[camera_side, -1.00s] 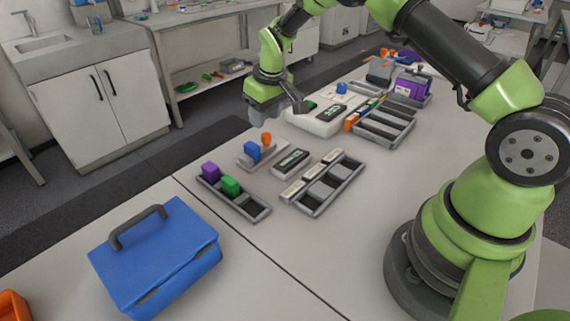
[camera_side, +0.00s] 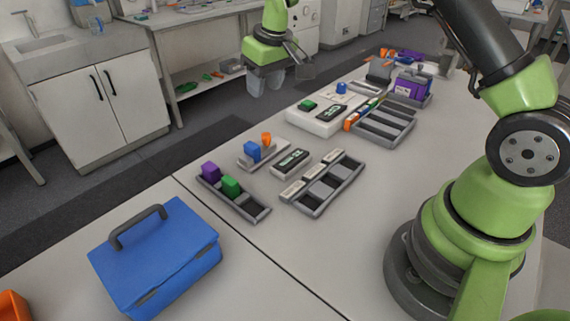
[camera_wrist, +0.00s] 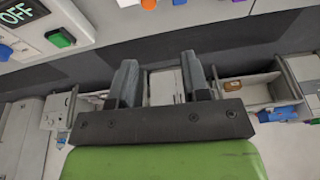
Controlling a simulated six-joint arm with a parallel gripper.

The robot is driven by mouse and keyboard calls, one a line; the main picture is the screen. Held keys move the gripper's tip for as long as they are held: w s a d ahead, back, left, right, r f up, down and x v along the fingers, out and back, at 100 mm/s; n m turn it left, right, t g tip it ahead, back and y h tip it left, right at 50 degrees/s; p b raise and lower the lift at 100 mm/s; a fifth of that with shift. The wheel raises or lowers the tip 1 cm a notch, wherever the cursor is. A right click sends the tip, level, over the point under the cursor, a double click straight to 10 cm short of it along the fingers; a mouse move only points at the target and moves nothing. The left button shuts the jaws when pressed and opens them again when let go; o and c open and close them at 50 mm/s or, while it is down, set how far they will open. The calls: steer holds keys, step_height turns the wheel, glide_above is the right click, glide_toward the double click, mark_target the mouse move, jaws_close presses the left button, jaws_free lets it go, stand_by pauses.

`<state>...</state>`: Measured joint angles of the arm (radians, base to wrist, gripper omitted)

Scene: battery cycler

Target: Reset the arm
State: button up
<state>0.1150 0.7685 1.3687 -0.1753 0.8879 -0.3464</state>
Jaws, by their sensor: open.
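My gripper (camera_side: 264,82) is raised above the far edge of the table in the side view, with nothing held. In the wrist view my gripper (camera_wrist: 160,82) shows two dark fingers well apart with an empty gap between them. Below and right of it in the side view stands the white battery cycler (camera_side: 322,117) with a green button (camera_side: 307,104) and a dark display. The wrist view shows the cycler (camera_wrist: 75,22) at top left with a display reading OFF and the green button (camera_wrist: 61,38).
A grey tray with purple and green blocks (camera_side: 232,190), another compartment tray (camera_side: 328,185), a blue and orange piece on a holder (camera_side: 258,153) and a blue case (camera_side: 155,258) stand on the table. A slotted rack (camera_side: 385,122) and purple device (camera_side: 410,85) are farther back.

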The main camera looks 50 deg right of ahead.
steer(key=s+a+r+m+t, duration=0.2)
steer(key=s+a+r, duration=0.2)
steer(key=s+r, duration=0.9)
steer(key=s+a+r+m+t+y, duration=0.1)
steer(key=s+a+t, duration=0.1)
steer(key=s, duration=1.2)
steer(key=shift+s+a+m+y, duration=0.3)
steer(key=shift+a+y, duration=0.1)
steer(key=shift+a, duration=0.05)
